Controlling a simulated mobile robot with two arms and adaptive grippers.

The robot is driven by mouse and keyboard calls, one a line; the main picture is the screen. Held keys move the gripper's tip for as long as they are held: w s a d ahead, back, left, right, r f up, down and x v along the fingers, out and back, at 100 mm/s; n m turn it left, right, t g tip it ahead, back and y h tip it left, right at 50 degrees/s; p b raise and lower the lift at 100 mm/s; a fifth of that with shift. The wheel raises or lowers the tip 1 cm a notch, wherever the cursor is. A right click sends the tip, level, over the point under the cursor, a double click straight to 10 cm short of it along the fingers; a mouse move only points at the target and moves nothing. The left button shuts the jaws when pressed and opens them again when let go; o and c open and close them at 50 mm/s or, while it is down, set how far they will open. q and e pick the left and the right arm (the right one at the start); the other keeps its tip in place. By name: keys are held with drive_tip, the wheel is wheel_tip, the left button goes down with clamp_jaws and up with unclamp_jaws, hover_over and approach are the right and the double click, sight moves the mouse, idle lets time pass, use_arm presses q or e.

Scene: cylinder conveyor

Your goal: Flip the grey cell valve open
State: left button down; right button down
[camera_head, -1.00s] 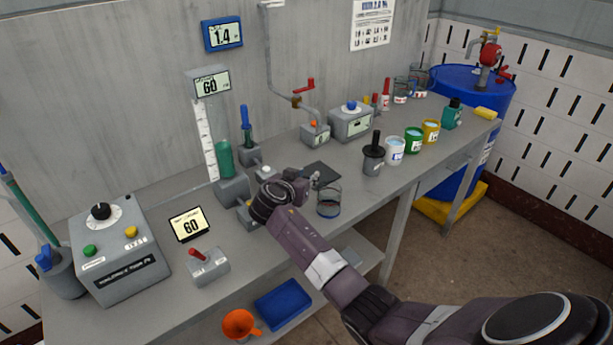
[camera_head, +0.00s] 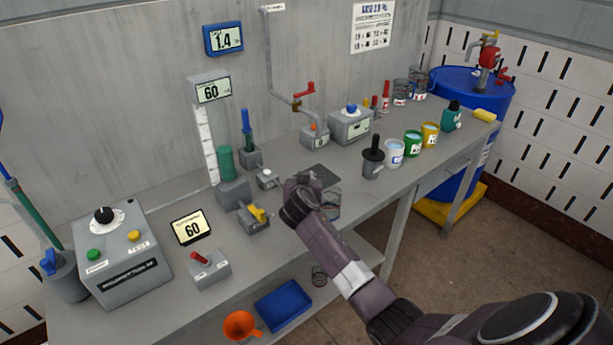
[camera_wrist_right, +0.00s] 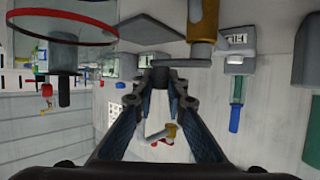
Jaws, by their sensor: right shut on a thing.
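The grey cell valve (camera_wrist_right: 205,25) shows at the top of the right wrist view as a brass-coloured body with a short grey lever (camera_wrist_right: 185,62) across it. My right gripper (camera_wrist_right: 165,75) is closed with its fingertips at the lever and is shut on it. In the head view my right gripper (camera_head: 303,183) is over the middle of the bench, and my wrist mostly hides the valve there. How far the lever is turned cannot be told. My left gripper is not in view.
A glass beaker (camera_head: 332,208) stands close to my right wrist, partly hidden. A yellow-handled valve block (camera_head: 256,216) and a red-lever switch box (camera_head: 207,268) are to the left. Cups and a black-handled pot (camera_head: 373,162) stand to the right.

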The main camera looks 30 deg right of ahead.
drive_tip(key=n+t+y+p, duration=0.1)
drive_tip(key=w+n+y+p, duration=0.1)
drive_tip(key=shift+d+r+n+t+y, duration=0.15)
drive_tip(key=shift+r+n+t+y, duration=0.05)
drive_tip(key=shift+n+t+y, duration=0.2)
drive_tip(key=shift+w+f+n+y+p, duration=0.15)
drive_tip(key=shift+w+n+y+p, duration=0.05)
drive_tip(key=shift+n+y+p, duration=0.4)
drive_tip(key=c, duration=1.9)
unclamp_jaws()
drive_tip(key=v, duration=1.2)
drive_tip(key=shift+s+f, duration=0.1)
drive_tip(key=shift+f, duration=0.05)
